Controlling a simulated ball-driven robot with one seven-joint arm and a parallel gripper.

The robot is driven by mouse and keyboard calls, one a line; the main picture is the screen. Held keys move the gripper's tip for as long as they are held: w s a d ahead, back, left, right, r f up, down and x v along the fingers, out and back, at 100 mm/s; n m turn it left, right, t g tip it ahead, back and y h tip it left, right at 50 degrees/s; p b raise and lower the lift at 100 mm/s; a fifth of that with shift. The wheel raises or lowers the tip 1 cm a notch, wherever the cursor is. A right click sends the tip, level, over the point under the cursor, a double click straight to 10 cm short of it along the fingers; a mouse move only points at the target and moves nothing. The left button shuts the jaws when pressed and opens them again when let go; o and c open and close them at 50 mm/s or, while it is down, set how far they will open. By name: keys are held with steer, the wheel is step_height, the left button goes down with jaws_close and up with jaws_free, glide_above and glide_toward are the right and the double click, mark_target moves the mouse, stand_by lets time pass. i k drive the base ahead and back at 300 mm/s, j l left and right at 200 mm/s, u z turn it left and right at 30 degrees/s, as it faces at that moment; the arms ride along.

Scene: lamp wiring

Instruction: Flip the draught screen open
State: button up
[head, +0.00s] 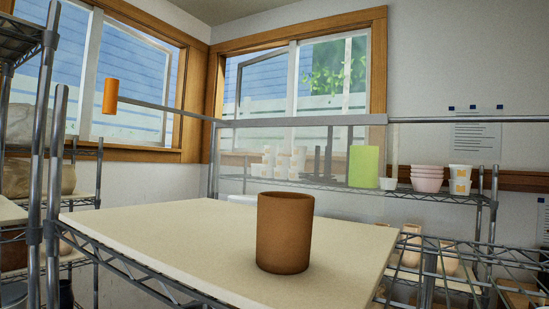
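The draught screen (300,135) looks like a clear upright panel below a grey top bar, behind the cream board. A thin grey rod runs left from its top corner to an upright orange grip (110,96). A light green rectangle (363,166) shows near the panel's lower right; I cannot tell if it is fixed to the panel or stands behind it. My gripper is not in view, so its place relative to the grip does not show.
A brown terracotta pot (284,235) stands upright on the cream board (170,235) in front of the screen. Wire shelving posts (50,150) rise at the left. White and pink pots (427,177) stand on the shelf behind. Open air surrounds the orange grip.

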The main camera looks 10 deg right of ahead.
mark_target(111, 97)
steer(key=i+j, duration=0.15)
steer(key=j, duration=0.15)
steer(key=i+j+z, duration=0.2)
steer(key=i+j, duration=0.15)
steer(key=j, duration=0.3)
steer(key=i+j, duration=0.15)
steer(key=j, duration=0.15)
steer(key=i+j+z, duration=0.1)
steer(key=j, duration=0.25)
steer(key=i+j, duration=0.2)
steer(key=j, duration=0.15)
steer(key=z, duration=0.05)
